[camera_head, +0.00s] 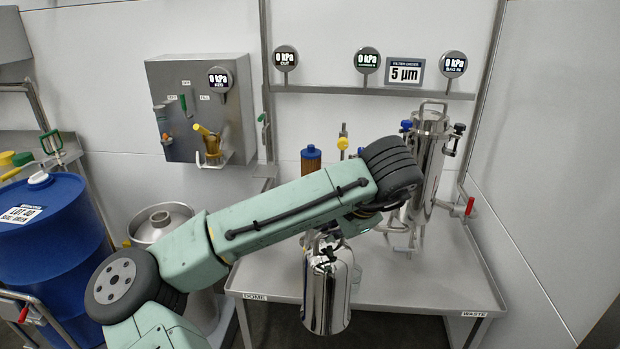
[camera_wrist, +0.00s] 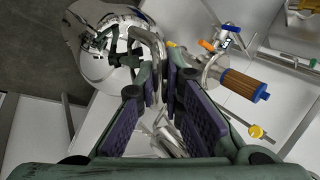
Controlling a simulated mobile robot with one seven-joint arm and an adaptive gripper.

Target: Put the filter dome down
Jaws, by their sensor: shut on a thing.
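The filter dome (camera_head: 328,290) is a shiny metal canister with a rounded top. In the head view it hangs upright below my wrist, in front of the steel table's front edge. My gripper (camera_wrist: 166,88) is shut on the dome's bent bar handle (camera_wrist: 152,46). In the wrist view the dome (camera_wrist: 98,62) is at the upper left, beyond the fingers. My arm partly hides the gripper in the head view. The steel table (camera_head: 455,272) has a DOME label (camera_head: 255,296) at its front left and a WASTE label (camera_head: 474,314) at its front right.
A steel filter housing (camera_head: 427,165) stands at the table's right. An orange cartridge with a blue cap (camera_head: 311,160) stands behind my arm. A blue drum (camera_head: 50,245) and a steel vessel (camera_head: 160,222) stand to the left. The table's front right is clear.

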